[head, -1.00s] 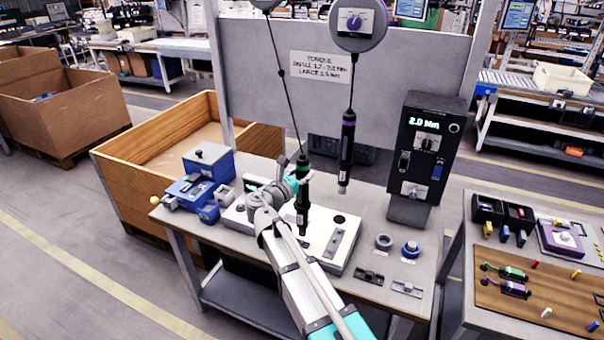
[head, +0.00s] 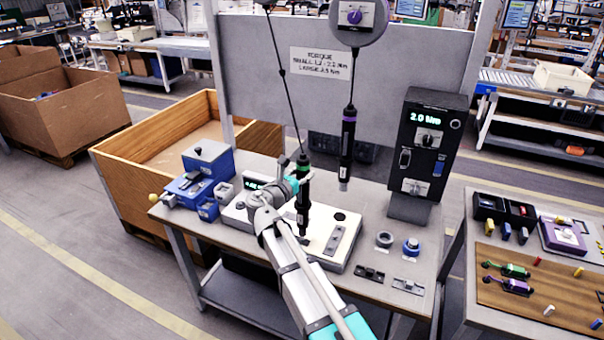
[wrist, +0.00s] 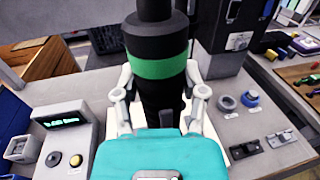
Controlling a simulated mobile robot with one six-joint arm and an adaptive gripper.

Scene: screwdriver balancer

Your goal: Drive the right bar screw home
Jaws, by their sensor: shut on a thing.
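My gripper (head: 301,187) is shut around the body of the black screwdriver with a green band (head: 304,163), which hangs upright from a cable. In the wrist view, the screwdriver (wrist: 160,92) fills the middle between the fingers. Its lower end points down over the white block (head: 325,262). I cannot tell whether the tip touches anything. A grey bar (head: 335,240) with dark spots lies on the block, just right of the screwdriver. The right bar screw cannot be made out; my gripper and the tool hide much of the block.
A purple-banded screwdriver (head: 347,150) hangs close to the right. The black controller (head: 425,145) reads 2.0 Nm. A blue vise (head: 193,185) stands left. Round parts (head: 384,240) and small dark clips (head: 370,273) lie right of the block.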

